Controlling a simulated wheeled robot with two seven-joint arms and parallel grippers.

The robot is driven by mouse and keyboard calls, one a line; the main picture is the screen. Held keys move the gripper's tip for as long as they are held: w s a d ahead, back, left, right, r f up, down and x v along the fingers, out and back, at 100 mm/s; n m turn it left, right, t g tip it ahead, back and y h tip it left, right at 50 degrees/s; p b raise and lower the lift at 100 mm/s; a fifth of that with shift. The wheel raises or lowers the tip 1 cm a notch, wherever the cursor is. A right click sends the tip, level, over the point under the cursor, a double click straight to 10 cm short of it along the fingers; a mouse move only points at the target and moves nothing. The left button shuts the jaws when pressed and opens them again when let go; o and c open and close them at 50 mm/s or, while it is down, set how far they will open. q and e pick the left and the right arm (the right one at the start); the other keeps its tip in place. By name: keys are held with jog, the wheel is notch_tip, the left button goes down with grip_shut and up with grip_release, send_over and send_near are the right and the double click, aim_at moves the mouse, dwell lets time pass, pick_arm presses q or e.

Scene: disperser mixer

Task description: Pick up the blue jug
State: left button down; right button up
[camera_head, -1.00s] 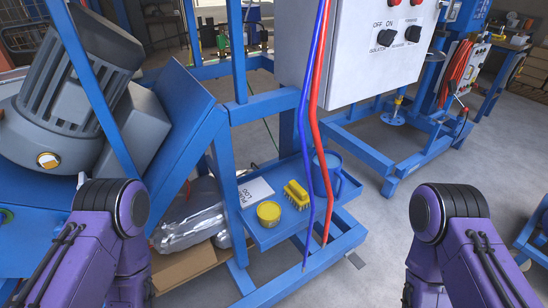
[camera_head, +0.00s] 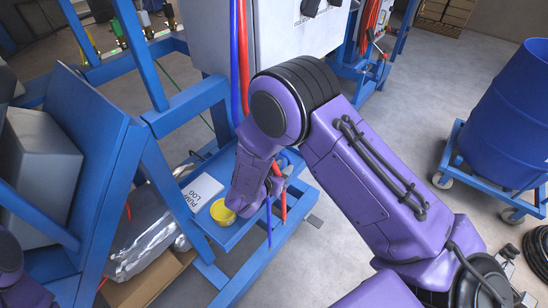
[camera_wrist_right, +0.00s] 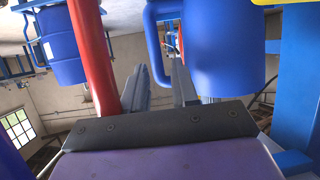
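The blue jug (camera_wrist_right: 225,45) shows large in the right wrist view, with its handle (camera_wrist_right: 153,45) on its left side. In the head view my right arm covers most or all of the jug. My right gripper (camera_wrist_right: 160,85) is open, with one finger on each side of the handle's line; I cannot tell whether either finger touches it. In the head view this gripper (camera_head: 279,183) is partly hidden at the right end of the blue tray (camera_head: 238,232). My left gripper is out of view.
A red hose (camera_wrist_right: 93,55) hangs close to the left of my right gripper. A blue drum (camera_head: 512,120) stands on a dolly at the right.

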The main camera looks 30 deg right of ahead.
jog(key=p+x, duration=0.1)
jog(key=x, duration=0.5)
jog(key=shift+d+f, duration=0.15)
jog(key=shift+d, duration=0.2)
grip_shut()
